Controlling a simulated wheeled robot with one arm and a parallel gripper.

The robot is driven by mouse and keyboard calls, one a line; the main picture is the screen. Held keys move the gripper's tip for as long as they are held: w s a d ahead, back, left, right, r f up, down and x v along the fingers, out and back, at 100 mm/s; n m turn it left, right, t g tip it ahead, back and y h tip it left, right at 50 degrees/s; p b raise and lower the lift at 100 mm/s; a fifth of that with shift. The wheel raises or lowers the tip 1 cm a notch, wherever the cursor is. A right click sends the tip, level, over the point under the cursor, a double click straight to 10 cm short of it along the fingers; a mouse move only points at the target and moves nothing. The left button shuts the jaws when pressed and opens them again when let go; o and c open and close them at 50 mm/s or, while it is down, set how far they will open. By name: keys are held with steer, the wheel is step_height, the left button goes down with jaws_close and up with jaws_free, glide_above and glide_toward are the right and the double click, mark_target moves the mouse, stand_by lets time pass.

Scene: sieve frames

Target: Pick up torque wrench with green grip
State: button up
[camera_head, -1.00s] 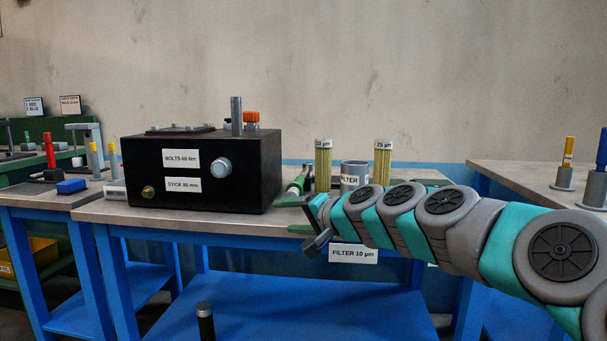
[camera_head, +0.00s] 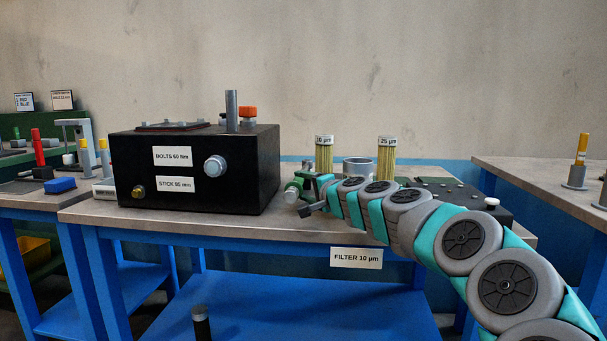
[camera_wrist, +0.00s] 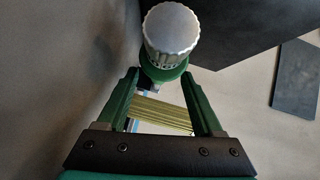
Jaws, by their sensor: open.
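The torque wrench has a green grip and a ribbed silver end cap. In the head view its grip (camera_head: 294,186) shows just right of the black box, at the tip of my arm. In the wrist view the silver cap (camera_wrist: 172,35) faces the camera, with the green grip (camera_wrist: 163,72) behind it. My gripper (camera_wrist: 160,78) is open, its two green fingers apart. The grip shows at the upper end of the gap between the fingertips; I cannot tell whether they touch it. The rest of the wrench is hidden. My gripper also shows in the head view (camera_head: 309,192).
The black box (camera_head: 245,180) with labels stands close on the left. Two yellow pleated filters (camera_head: 324,157) (camera_head: 387,160) and a grey cup (camera_head: 357,167) stand behind my arm. The bench front edge carries a "FILTER 10 µm" label (camera_head: 356,258).

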steer(key=shift+x, duration=1.9)
steer(key=shift+d, duration=0.1)
jaws_close()
